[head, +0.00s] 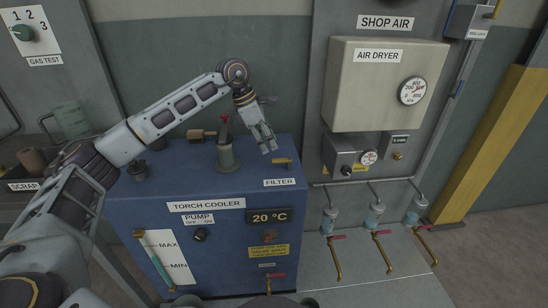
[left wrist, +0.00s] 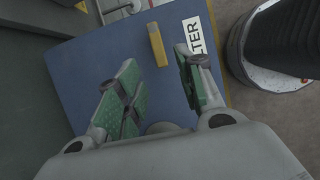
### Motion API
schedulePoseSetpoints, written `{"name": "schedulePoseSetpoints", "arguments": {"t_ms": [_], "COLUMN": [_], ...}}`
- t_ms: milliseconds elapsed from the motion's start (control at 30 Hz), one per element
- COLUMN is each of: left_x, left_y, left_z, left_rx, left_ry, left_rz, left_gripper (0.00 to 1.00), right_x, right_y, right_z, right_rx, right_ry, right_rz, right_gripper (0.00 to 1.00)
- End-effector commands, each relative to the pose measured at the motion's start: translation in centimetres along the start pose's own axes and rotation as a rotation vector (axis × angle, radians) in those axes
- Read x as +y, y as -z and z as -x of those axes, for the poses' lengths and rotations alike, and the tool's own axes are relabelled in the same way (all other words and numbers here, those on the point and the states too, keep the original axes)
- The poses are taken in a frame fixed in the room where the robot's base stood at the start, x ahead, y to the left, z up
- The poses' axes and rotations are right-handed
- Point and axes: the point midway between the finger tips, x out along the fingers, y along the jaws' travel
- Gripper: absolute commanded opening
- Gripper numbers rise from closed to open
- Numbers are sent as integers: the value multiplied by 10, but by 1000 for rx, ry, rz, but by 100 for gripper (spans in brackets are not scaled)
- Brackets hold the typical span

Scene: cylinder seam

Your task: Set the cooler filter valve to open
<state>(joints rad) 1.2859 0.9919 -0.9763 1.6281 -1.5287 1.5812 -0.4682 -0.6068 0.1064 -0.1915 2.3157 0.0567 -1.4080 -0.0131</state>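The torch cooler (head: 190,238) is a blue cabinet. The filter valve handle (head: 283,161) is a small yellow bar on its top at the right, just behind the white FILTER label (head: 279,182). In the head view the bar lies roughly level. My left gripper (head: 268,145) is above the cooler top, close to the handle, with its fingers pointing down. In the left wrist view my gripper (left wrist: 155,75) is open with green pads apart, and the yellow handle (left wrist: 157,45) shows beyond the gap, apparently untouched. My right gripper is not in view.
A fitting with a red-topped stem (head: 226,145) stands on the cooler left of my gripper. The pump knob (head: 200,235) is on the cooler's front.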

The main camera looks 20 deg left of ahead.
Motion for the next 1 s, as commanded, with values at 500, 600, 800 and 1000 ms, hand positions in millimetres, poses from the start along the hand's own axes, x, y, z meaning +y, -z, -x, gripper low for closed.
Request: {"name": "schedulePoseSetpoints", "arguments": {"t_ms": [500, 600, 800, 1000], "left_x": [0, 0, 0, 0], "left_y": [0, 0, 0, 0], "left_z": [-58, -60, -61, -61], "left_rx": [0, 0, 0, 0], "left_ry": [0, 0, 0, 0], "left_rz": [0, 0, 0, 0], "left_gripper": [38, 38, 38, 26], "right_x": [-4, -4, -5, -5], "right_y": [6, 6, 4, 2], "right_z": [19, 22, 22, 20], "right_rx": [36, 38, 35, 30], "right_ry": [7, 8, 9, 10], "right_rz": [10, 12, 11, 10], "right_gripper": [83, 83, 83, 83]}}
